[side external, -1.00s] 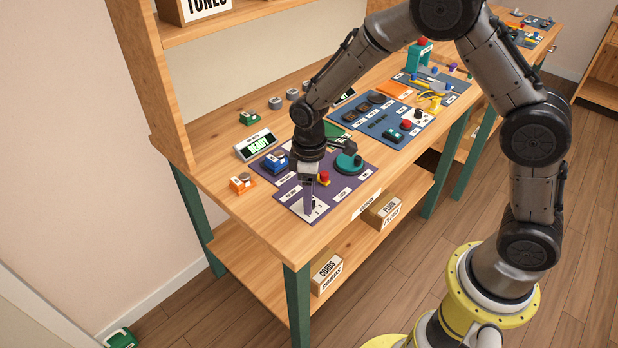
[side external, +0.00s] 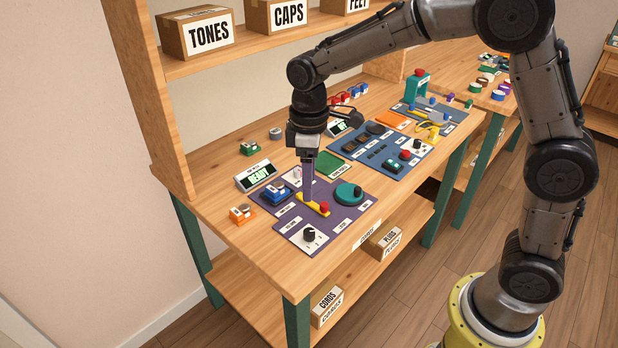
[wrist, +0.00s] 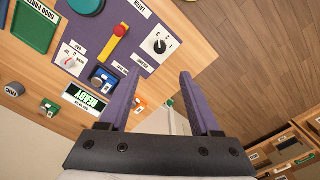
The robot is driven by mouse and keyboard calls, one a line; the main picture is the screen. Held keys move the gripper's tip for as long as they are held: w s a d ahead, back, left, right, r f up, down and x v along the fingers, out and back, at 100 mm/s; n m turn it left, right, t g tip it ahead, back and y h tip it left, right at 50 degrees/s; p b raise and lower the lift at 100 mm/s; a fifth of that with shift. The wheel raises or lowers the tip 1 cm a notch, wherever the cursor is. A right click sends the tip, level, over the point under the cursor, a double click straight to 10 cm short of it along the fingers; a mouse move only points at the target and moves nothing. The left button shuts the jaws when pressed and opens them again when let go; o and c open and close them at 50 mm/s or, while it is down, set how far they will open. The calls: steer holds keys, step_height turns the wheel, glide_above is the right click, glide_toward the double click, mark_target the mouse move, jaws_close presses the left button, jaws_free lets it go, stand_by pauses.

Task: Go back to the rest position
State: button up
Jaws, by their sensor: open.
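My gripper (side external: 308,180) hangs above the purple mat (side external: 278,222) at the near end of the workbench. In the wrist view my gripper (wrist: 152,88) has its two purple fingers wide apart with nothing between them. The mat holds a black knob on a white plate (side external: 309,236), a yellow bar with a red end (side external: 314,206), a teal round dial (side external: 349,193) and a blue device (side external: 275,192). The fingers overlap the yellow bar in the side view; I cannot tell the exact height above it.
A display reading READY (side external: 256,175) stands behind the mat. An orange part (side external: 242,214) lies at the left. A blue mat (side external: 395,152) with parts lies farther along the bench. Space above the mat is mostly free.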

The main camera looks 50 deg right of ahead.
steer(key=s+d+r+m+t, duration=0.2)
steer(key=s+d+r+t, duration=0.25)
steer(key=s+r, duration=0.55)
steer(key=s+d+m, duration=0.1)
steer(key=s+m, duration=0.1)
steer(key=s, duration=0.5)
steer(key=s+d+f+m+t, duration=0.1)
steer(key=s+m, duration=0.2)
steer(key=s, duration=0.3)
steer(key=shift+s+d+f, duration=0.25)
steer(key=shift+s, duration=0.15)
